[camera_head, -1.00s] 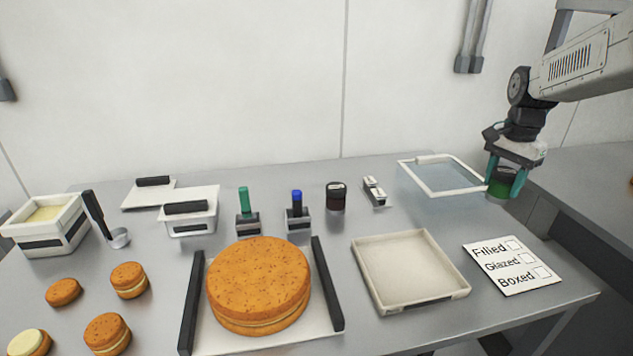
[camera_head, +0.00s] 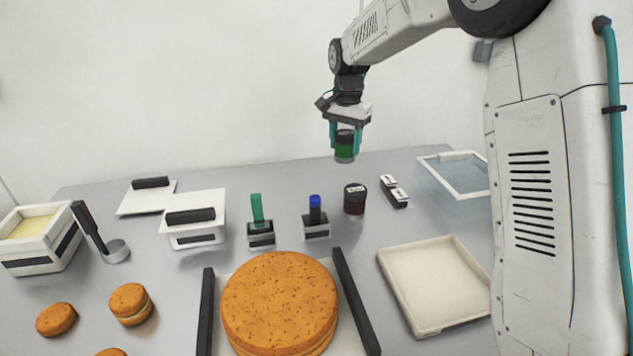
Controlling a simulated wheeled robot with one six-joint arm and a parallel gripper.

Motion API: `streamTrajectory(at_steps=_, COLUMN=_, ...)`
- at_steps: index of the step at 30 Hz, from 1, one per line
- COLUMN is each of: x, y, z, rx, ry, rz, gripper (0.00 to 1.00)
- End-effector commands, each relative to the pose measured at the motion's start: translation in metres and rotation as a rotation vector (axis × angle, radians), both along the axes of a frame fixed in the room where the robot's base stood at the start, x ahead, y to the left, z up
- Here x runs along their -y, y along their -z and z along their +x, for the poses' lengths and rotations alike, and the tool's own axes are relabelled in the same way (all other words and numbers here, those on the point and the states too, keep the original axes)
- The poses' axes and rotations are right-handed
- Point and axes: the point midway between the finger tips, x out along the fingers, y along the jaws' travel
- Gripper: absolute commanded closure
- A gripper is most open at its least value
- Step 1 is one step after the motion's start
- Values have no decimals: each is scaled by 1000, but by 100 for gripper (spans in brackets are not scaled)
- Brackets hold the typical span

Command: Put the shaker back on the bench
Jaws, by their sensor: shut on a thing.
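The bench (camera_head: 225,265) is a grey metal surface below.
A green-handled tool (camera_head: 257,210) and a blue-topped tool (camera_head: 314,209) stand in holders. A black-and-white block (camera_head: 394,191) lies right of the brown jar. A large cake (camera_head: 279,303) is in front, with an empty tray (camera_head: 437,283) to its right. My arm hides the bench's right end.

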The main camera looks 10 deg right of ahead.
Motion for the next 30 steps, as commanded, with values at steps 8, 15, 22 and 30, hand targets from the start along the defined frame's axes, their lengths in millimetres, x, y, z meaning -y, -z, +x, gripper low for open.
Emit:
streamTrajectory(at_steps=8, x=-2, y=40, z=-1, rx=-3, ry=-2, rz=0, gripper=76)
streamTrajectory(at_steps=15, x=-1, y=68, z=-1, rx=-4, ry=-1, rz=0, gripper=76)
streamTrajectory(at_steps=22, x=-1, y=92, z=0, rx=-1, ry=-1, rz=0, gripper=76)
streamTrajectory(at_steps=30, x=-1, y=94, z=0, rx=-1, ry=-1, rz=0, gripper=76)
